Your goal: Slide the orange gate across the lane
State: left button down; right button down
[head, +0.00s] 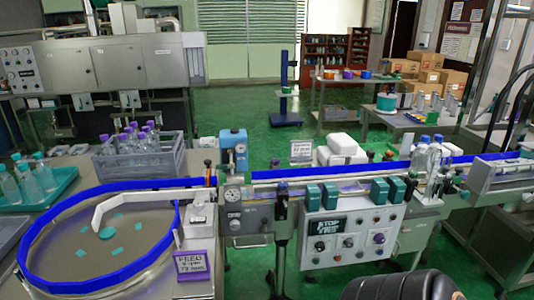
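The lane is a conveyor (320,171) with blue side rails, running from the teal-and-grey applicator head (233,152) to the right side. I cannot clearly make out an orange gate on it; only small red or orange spots show near the rails, too small to tell. Neither of my grippers is in view. A dark rounded part at the bottom edge, right of the middle, looks like part of my own arm.
A round feed table (60,245) with a blue rim stands at left, beside a grey crate (143,160) of purple-capped bottles. Clear bottles (433,157) stand at the conveyor's right. A control panel (352,238) hangs in front. White packs (342,144) lie behind the lane.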

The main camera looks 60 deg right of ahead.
aim_at(208, 162)
jog(key=z, duration=1.5)
